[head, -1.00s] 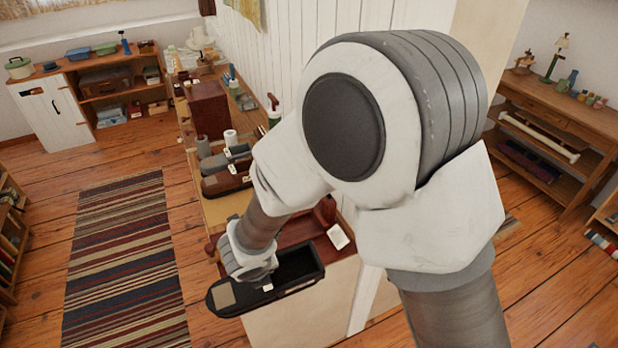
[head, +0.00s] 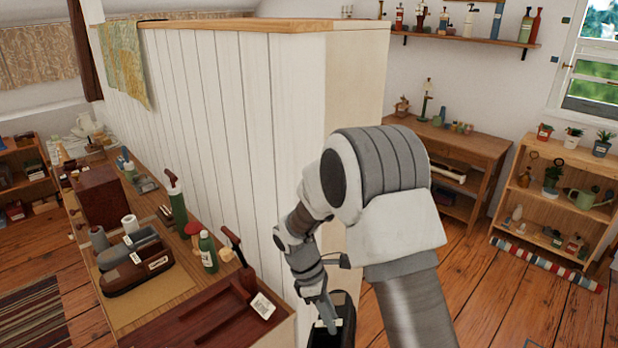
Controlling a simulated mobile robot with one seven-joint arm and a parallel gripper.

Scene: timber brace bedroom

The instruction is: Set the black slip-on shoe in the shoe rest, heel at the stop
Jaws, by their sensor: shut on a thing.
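My gripper (head: 325,312) is low in the head view, shut on the black slip-on shoe (head: 346,325). The shoe is held just right of the bench end, apart from the wood. Its lower part is cut off by the picture's edge, and my arm hides some of it. The shoe rest seems to be the dark red wooden piece (head: 185,328) at the near end of the bench, with an upright post (head: 238,250) at its back and a white label card (head: 263,305). Its near part is out of view. No shoe shows in its visible part.
A brown shoe (head: 138,274) and a grey shoe (head: 128,246) stand farther along the bench. Green bottles (head: 208,252) stand between them and the white panelled partition (head: 232,130). Open floor (head: 490,290) lies to the right, before a plant shelf (head: 550,195).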

